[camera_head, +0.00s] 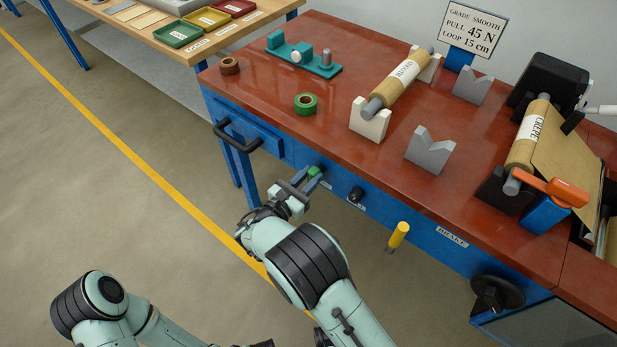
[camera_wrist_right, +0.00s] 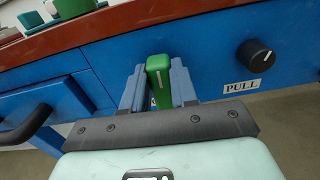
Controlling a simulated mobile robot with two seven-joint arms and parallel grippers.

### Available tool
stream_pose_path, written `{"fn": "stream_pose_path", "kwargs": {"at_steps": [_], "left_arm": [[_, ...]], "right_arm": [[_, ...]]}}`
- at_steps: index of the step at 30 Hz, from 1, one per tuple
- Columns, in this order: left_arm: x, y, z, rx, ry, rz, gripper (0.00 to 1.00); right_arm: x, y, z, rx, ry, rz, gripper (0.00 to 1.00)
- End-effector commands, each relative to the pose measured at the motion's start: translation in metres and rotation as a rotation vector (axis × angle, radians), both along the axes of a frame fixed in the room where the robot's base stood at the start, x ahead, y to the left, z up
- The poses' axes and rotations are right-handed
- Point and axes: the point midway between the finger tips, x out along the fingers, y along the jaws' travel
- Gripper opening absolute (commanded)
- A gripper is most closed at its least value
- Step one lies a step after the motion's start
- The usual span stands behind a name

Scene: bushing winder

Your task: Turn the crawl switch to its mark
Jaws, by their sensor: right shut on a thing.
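The green switch (camera_head: 314,171) sits on the blue front panel of the red-topped bench. In the right wrist view the green switch handle (camera_wrist_right: 159,75) stands nearly upright, with a short white line on its face. My right gripper (camera_head: 304,181) is shut on this handle, with one finger on each side, as the right wrist view (camera_wrist_right: 159,92) shows. The mark for the switch cannot be made out. The label beside the switch is too small and partly covered to read. My left arm is low at the left, and its fingers are out of view.
A black knob (camera_head: 355,194) labelled PULL is right of the switch. A black drawer handle (camera_head: 238,136) juts out at the left. A yellow grip (camera_head: 398,235) and a black handwheel (camera_head: 497,292) stick out farther right. The floor before the bench is clear.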

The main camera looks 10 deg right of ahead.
Motion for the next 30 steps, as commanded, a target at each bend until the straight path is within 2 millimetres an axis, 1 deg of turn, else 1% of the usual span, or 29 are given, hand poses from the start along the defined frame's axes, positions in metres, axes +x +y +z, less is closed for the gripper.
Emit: {"fn": "stream_pose_path", "kwargs": {"at_steps": [5,14,20,30], "left_arm": [[0.001,0.0,-0.002,0.0,-0.003,0.001,0.52],[0.004,0.0,-0.008,0.002,-0.012,0.003,0.52],[0.014,0.005,-0.017,0.015,-0.039,0.014,0.52],[0.036,0.015,-0.036,0.043,-0.099,0.039,0.52]], "right_arm": [[-0.001,-0.002,-0.001,0.062,-0.081,-0.001,0.0],[-0.004,-0.005,-0.003,0.228,-0.293,-0.001,0.0],[-0.007,-0.007,-0.005,0.345,-0.443,-0.001,0.0],[-0.01,-0.01,-0.009,0.543,-0.697,-0.001,0.0]]}}
